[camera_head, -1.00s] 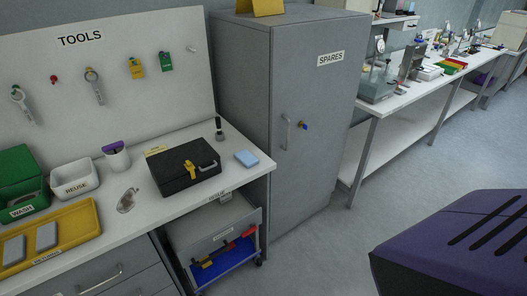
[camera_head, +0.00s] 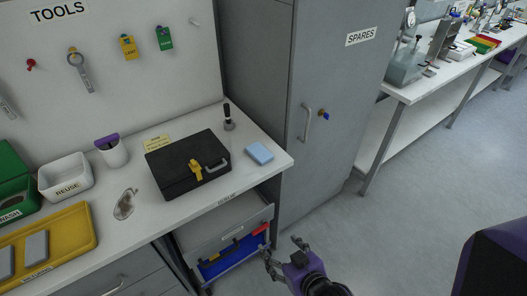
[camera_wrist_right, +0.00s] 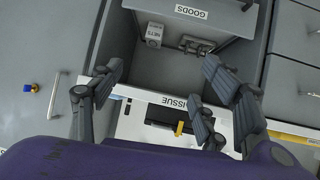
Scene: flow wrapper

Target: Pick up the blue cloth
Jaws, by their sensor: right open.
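The blue cloth (camera_head: 259,153) is a small light-blue folded pad. It lies flat near the right front corner of the white bench, right of a black case. My right gripper (camera_head: 282,247) is open and empty at the bottom of the head view, below the bench corner and apart from the cloth. In the right wrist view its dark fingers (camera_wrist_right: 160,90) are spread wide with nothing between them. My left gripper is not in view.
The black case (camera_head: 188,164) and a dark-handled upright tool (camera_head: 228,117) stand close to the cloth. The grey SPARES cabinet (camera_head: 345,90) rises just right of the bench. Open floor lies at right.

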